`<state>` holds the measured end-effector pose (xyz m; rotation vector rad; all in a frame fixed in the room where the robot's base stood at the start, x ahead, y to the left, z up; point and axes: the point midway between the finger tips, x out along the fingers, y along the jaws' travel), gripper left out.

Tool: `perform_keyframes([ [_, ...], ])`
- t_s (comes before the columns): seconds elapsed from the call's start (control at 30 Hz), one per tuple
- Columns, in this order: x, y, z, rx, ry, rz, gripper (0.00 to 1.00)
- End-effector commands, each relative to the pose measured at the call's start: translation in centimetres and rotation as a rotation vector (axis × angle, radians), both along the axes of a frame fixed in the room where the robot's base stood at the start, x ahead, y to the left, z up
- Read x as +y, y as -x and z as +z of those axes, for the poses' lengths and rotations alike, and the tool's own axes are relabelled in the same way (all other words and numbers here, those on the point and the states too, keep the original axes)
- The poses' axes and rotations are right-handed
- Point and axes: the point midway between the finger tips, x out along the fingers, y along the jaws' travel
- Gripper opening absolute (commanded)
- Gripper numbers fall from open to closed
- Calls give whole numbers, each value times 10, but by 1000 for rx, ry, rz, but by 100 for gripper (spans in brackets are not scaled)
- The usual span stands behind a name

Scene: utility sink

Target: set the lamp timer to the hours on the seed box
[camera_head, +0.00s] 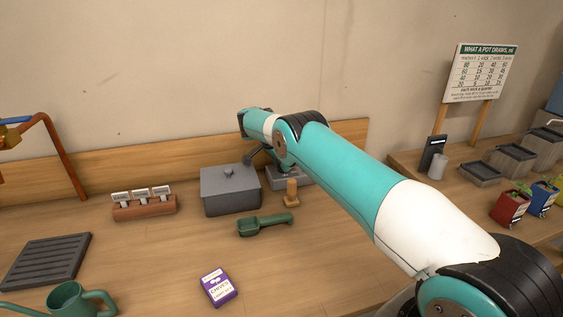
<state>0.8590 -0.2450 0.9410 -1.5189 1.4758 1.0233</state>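The seed box (219,287) is a small purple packet lying at the front middle of the bench. Its white label reads "CHIVES", with a smaller line below that I cannot read for certain. A low grey box (305,180) stands at the back, partly hidden behind my arm; it may be the lamp timer, but no dial or setting can be made out. My gripper (268,166) is at the far end of my arm, close over the left part of this low box. Its fingers are small, dark and partly covered, so contact and opening cannot be told.
A grey lidded bin (230,194), a wooden stamp-like piece (291,194) and a green scoop (265,225) stand near my gripper. A label rack (145,207), slatted tray (47,262) and watering can (72,301) are left. A chart (482,72) and pots (510,207) are right.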

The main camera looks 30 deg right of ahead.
Motion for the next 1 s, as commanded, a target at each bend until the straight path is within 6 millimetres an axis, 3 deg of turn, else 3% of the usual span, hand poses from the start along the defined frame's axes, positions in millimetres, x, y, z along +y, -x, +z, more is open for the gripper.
perform_keyframes([
  [0.27,5,-2,12,-6,1,1,43],
  [0.37,12,-2,28,-8,1,3,43],
  [0.6,33,-1,89,-3,0,2,43],
  [1.0,60,1,150,0,0,1,43],
])
